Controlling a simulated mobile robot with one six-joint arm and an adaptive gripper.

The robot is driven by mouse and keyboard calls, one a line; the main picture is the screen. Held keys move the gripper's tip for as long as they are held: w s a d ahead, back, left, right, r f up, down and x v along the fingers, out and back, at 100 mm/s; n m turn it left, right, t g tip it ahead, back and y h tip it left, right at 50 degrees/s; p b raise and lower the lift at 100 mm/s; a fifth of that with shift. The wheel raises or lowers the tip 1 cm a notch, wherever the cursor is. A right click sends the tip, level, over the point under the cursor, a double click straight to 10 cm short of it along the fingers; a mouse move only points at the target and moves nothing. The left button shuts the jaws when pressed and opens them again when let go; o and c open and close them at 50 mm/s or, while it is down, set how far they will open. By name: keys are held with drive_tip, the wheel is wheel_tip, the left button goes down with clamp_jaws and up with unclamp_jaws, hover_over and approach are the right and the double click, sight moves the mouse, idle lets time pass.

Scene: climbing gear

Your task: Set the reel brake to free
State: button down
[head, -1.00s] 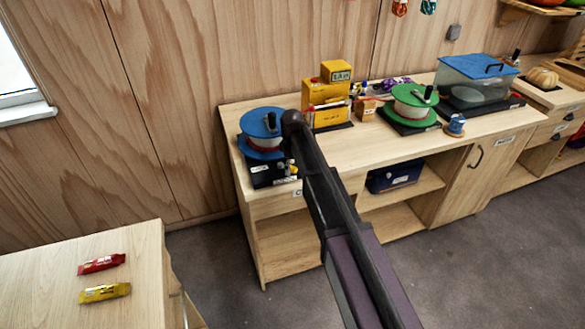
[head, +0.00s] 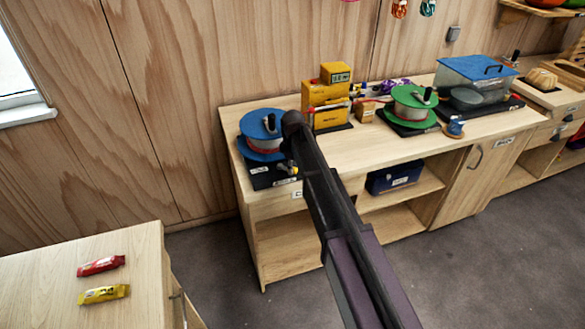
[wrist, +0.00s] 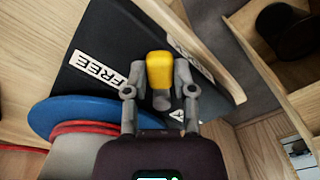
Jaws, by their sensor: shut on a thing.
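The blue reel (head: 262,128) stands on its black base (head: 262,182) at the left end of the workbench. In the wrist view the blue reel rim (wrist: 85,112) is at lower left, and the black base (wrist: 95,35) carries a white FREE label (wrist: 98,70). A yellow brake lever knob (wrist: 160,68) lies between my fingertips. My gripper (wrist: 160,82) is shut on it, to the right of the FREE label. A second label (wrist: 192,62) shows beyond the right finger, partly hidden. In the head view my gripper (head: 287,167) is small and partly hidden by my arm.
A green reel (head: 414,103) on a black base and a yellow boxed device (head: 325,100) stand farther right on the bench (head: 375,145). A clear blue-lidded box (head: 475,80) is beyond. Two wrapped bars lie on the near left table (head: 130,255).

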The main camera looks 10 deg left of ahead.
drive_tip(key=shift+c, duration=2.2)
unclamp_jaws()
drive_tip(key=shift+s+m, duration=0.15)
drive_tip(key=shift+m, duration=0.25)
drive_tip(key=shift+a, duration=0.1)
wheel_tip(320, 180, up, 14)
drive_tip(key=p, duration=1.4)
drive_tip(key=s+d+f+m+b, duration=0.2)
drive_tip(key=s+d+m, duration=0.3)
drive_tip(key=s+d, duration=0.3)
drive_tip(key=s+d+f+m+b, duration=0.2)
drive_tip(key=s+d+m, duration=0.4)
drive_tip(key=d, duration=0.9)
drive_tip(key=shift+s+d+f, duration=0.25)
drive_tip(key=shift+s+d, duration=0.15)
drive_tip(key=shift+s, duration=1.35)
